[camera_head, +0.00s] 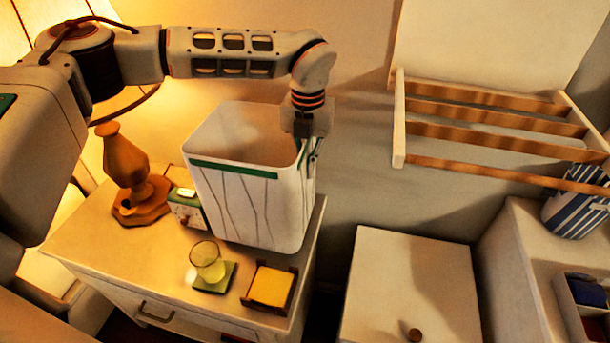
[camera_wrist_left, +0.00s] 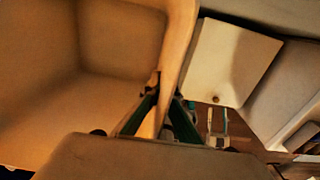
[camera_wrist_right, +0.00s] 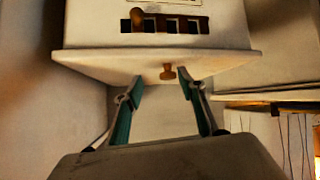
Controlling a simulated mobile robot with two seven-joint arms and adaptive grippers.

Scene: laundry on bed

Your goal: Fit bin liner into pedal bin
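A tall white open-topped container (camera_head: 250,205) stands on the bedside cabinet. It has a green band below its rim and thin dark vertical lines down its side. I cannot tell whether it is the liner alone or a liner on a bin. My left gripper (camera_head: 302,148) is at its right rim. In the left wrist view its fingers (camera_wrist_left: 166,98) lie on both sides of the container wall (camera_wrist_left: 175,50) and look shut on it. My right gripper (camera_wrist_right: 161,88) is open and empty, its fingertips either side of a brown knob (camera_wrist_right: 168,72). No pedal is visible.
The cabinet (camera_head: 95,255) also bears a wooden lamp (camera_head: 125,165), a small box (camera_head: 188,212), a glass (camera_head: 207,262) and a yellow pad in a holder (camera_head: 270,286). A knobbed white unit (camera_head: 390,275) stands right of it, below a slatted rack (camera_head: 480,130).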

